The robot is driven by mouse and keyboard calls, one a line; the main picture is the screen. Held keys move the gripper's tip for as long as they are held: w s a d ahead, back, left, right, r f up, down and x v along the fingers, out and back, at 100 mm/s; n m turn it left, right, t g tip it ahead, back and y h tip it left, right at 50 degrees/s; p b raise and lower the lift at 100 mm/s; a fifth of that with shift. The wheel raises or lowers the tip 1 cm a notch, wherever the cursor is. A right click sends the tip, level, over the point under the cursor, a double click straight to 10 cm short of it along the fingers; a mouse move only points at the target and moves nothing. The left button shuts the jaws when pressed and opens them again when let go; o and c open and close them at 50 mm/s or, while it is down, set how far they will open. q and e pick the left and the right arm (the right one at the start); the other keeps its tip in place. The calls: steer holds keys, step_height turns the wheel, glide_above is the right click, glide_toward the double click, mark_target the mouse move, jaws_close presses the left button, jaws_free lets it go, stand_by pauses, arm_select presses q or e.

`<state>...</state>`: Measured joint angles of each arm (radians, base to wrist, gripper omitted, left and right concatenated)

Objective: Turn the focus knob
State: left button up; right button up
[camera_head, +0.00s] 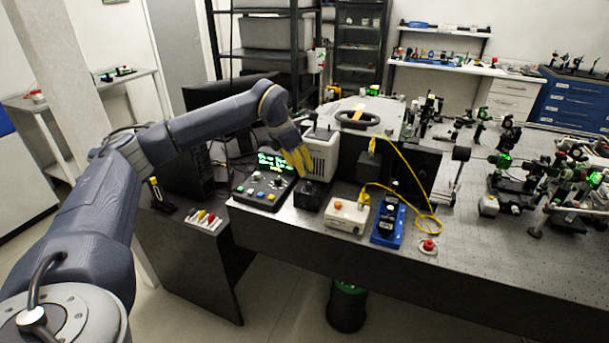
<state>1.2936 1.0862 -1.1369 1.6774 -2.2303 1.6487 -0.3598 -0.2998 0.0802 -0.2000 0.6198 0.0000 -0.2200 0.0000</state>
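My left gripper (303,170), with yellow fingers, reaches down over the bench in the camera_head view. Its fingertips are just above or at a small dark box (309,197) at the bench's front edge. The fingers hide part of the box's top, and I cannot tell whether they touch it. I cannot tell whether the fingers are open or shut. No knob can be clearly made out as the focus knob; one may be hidden under the fingers. My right gripper is not in view.
A control panel (262,190) with coloured buttons and green text stands left of the box. A white box (346,214) with an orange button, a blue-based black device (387,222) and a red button (428,246) stand to the right. A yellow cable (411,170) loops behind.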

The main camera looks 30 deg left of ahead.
arm_select(q)
steer(key=shift+v, duration=1.7)
